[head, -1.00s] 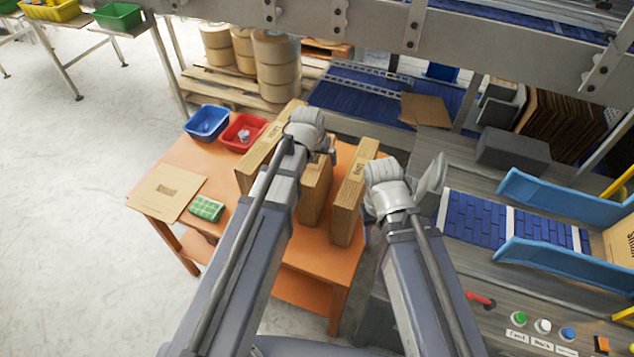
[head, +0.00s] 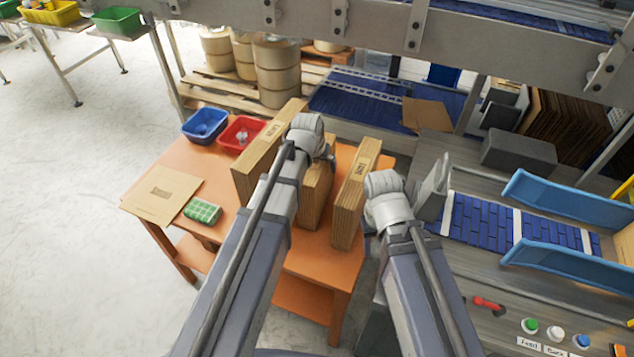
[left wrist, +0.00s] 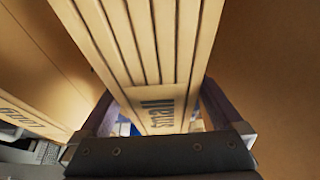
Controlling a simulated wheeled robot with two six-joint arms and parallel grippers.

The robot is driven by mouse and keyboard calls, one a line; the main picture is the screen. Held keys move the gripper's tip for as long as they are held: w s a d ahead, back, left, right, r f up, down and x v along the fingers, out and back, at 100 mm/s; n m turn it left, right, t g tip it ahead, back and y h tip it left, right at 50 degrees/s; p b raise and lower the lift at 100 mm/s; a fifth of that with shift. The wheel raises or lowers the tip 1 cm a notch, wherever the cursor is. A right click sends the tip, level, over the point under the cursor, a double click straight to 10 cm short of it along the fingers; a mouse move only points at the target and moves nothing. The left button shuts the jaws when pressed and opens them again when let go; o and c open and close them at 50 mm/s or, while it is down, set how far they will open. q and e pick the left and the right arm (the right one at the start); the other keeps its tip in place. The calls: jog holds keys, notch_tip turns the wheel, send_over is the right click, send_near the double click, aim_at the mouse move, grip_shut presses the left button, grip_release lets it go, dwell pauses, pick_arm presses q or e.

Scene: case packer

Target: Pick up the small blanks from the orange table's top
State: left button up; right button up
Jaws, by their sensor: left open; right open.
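The orange table (head: 180,165) carries three upright stacks of brown blanks. The middle stack is the small blanks (head: 312,205), partly hidden by my left arm; in the left wrist view they show their "small" label (left wrist: 158,112). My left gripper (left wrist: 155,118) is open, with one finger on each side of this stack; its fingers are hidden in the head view. Whether the fingers touch the stack I cannot tell. My right gripper (head: 432,188) is open and empty, to the right of the table beside the machine.
Other stacks stand close on both sides: one to the left (head: 247,165) and one to the right (head: 348,205). A blue bin (head: 205,124), a red bin (head: 240,133), a flat brown sheet (head: 162,194) and a green-and-white item (head: 202,211) are on the table. Blue guide rails (head: 570,200) stand right.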

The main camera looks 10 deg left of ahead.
pick_arm(q)
jog(key=shift+f, duration=0.25)
jog(key=shift+c, duration=0.2)
grip_shut()
dwell(0.7)
